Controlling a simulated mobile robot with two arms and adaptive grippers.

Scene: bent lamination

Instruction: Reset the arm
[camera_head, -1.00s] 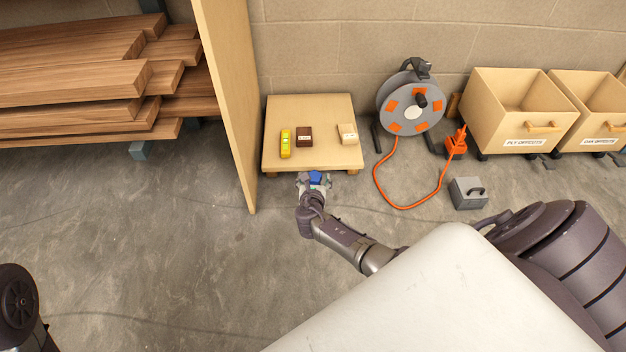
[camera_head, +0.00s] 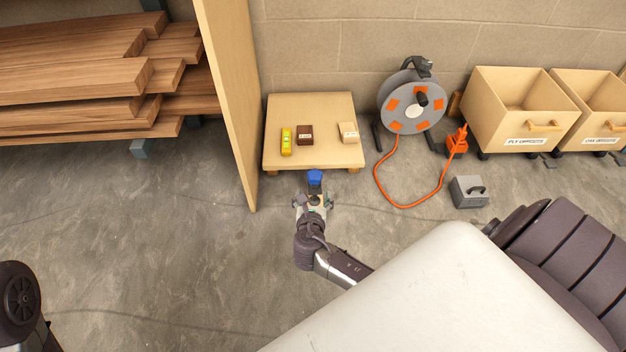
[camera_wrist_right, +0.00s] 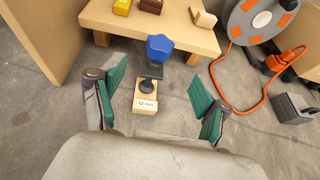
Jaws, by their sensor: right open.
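My right gripper (camera_head: 313,203) is open in front of the low wooden table, its two fingers apart. In the right wrist view its green-padded fingers (camera_wrist_right: 160,90) stand wide, with no contact on anything visible. Between and beyond them is a blue star-shaped knob (camera_wrist_right: 160,47) on a dark stem. Nearer is a pale block (camera_wrist_right: 145,96) marked "12 mm", with a dark round knob on it. The blue knob (camera_head: 315,177) also shows in the head view, just off the table's front edge. My left gripper is out of view.
The low table (camera_head: 330,112) holds a yellow piece (camera_head: 286,141), a dark brown block (camera_head: 305,135) and a pale block (camera_head: 348,132). A wooden panel (camera_head: 228,100) stands left. A cable reel (camera_head: 411,101), orange cord and grey weight (camera_head: 468,191) are right. Floor at left is clear.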

